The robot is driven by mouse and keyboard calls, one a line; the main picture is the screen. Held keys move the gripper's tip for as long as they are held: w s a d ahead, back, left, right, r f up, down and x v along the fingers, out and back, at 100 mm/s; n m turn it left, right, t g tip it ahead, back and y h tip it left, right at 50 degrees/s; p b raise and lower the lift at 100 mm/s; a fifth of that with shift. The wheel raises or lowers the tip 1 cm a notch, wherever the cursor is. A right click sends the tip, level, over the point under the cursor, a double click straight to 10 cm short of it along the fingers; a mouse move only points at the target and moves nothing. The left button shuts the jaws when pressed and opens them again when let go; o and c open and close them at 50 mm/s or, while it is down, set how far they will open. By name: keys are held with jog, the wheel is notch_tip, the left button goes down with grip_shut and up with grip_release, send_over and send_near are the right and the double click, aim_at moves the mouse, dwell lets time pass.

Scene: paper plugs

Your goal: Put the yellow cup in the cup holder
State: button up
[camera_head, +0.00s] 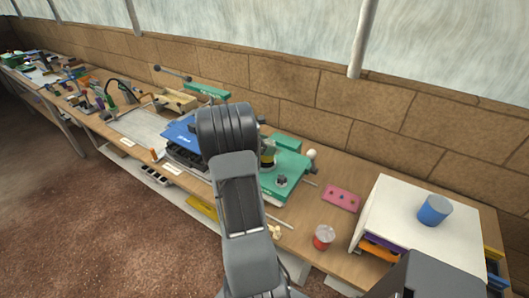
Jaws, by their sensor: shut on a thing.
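My arm rises through the middle of the view and hides most of my gripper (267,146); only a dark part shows at the arm's right edge. It is shut on a small yellow thing just below it, which looks like the yellow cup (268,160). The cup is partly hidden and appears over or on the green base (289,166); I cannot tell whether it touches. A dark round fitting (282,181) stands on that base. I cannot tell which part is the cup holder.
A blue cup (434,210) stands on a white shelf unit (400,208) at the right. A blue case (181,131) and clutter fill the left. A brick wall runs behind.

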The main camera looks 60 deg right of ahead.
jog(key=shift+w+d+f, duration=0.1)
jog(key=shift+w+f, duration=0.05)
jog(key=shift+f, duration=0.1)
notch_tip(320, 180, down, 2)
jog(key=shift+w+d+f+p, duration=0.1)
jog(key=shift+p, duration=0.3)
jog(key=shift+f, duration=0.5)
jog(key=shift+f, duration=0.15)
jog(key=shift+f, duration=0.1)
jog(key=o, duration=0.9)
